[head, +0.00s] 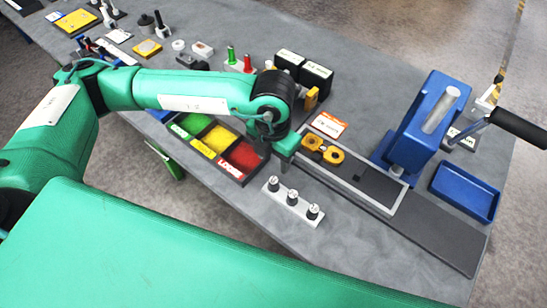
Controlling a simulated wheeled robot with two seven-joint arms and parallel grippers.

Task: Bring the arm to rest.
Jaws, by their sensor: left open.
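My left arm (190,88) is green and reaches in from the left across the grey table (420,75). My left gripper (284,164) points down over the table, between the colored bins and a grey fixture. It is open, with nothing seen between its fingers; its tips are small and partly hidden by the wrist. An orange two-lobed casting (333,155) lies at the left end of the fixture, just right of the gripper and apart from it. My right gripper does not show.
A tray (259,173) of green, yellow and red bins lies left of the gripper. A white bar (291,201) with black knobs is just below it. A blue press (428,120) with a lever and a blue bin (464,190) stand at right. Black boxes (316,76) stand behind.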

